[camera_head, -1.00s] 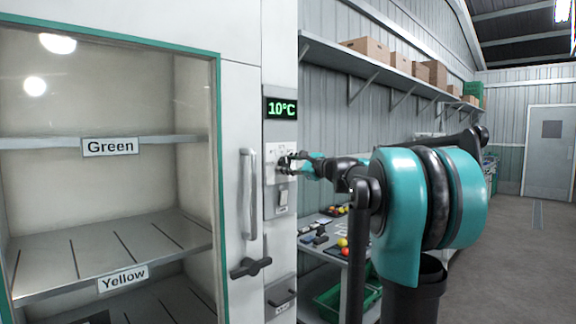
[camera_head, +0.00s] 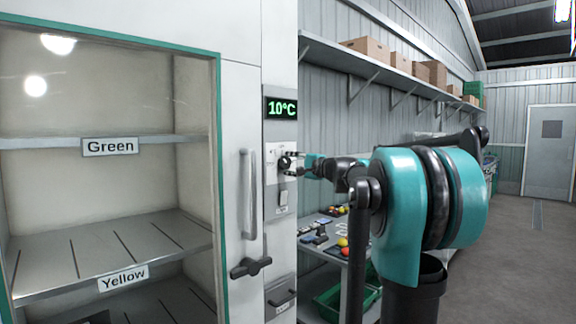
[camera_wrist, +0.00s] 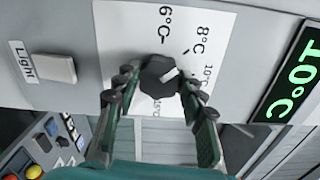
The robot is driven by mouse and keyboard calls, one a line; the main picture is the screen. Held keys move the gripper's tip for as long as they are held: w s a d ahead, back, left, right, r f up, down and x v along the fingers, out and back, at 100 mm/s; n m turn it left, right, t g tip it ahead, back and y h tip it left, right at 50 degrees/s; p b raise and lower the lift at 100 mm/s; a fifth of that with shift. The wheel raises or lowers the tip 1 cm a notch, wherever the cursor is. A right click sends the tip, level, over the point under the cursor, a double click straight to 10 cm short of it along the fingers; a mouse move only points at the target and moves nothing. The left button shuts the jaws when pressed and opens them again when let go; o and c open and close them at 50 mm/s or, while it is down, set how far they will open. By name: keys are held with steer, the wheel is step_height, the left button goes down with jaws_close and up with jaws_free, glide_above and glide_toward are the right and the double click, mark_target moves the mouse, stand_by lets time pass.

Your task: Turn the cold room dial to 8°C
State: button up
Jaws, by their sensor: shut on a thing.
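The cold room dial (camera_wrist: 160,76) is a dark knob on a white scale plate (camera_wrist: 112,30). Its white pointer mark faces right in the wrist view, close to the 10°C label (camera_wrist: 209,74). The 8°C label (camera_wrist: 202,40) and 6°C label (camera_wrist: 168,25) are farther up the plate. My gripper (camera_wrist: 158,86) has one finger on each side of the dial and is shut on it. The green display (camera_head: 282,108) reads 10°C and also shows in the wrist view (camera_wrist: 292,82). In the head view, my gripper (camera_head: 291,162) partly hides the dial.
A light switch (camera_wrist: 55,68) sits beside the plate. Left of the panel are the glass-fronted cabinet's vertical handle (camera_head: 248,195) and a black latch (camera_head: 250,267). A bench (camera_head: 325,262) with small items and a green crate (camera_head: 327,300) stands to the right, below the arm.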

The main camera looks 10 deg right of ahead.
stand_by(0.5)
steer(key=o, duration=1.2)
steer(key=shift+c, duration=0.2)
steer(key=v, duration=1.2)
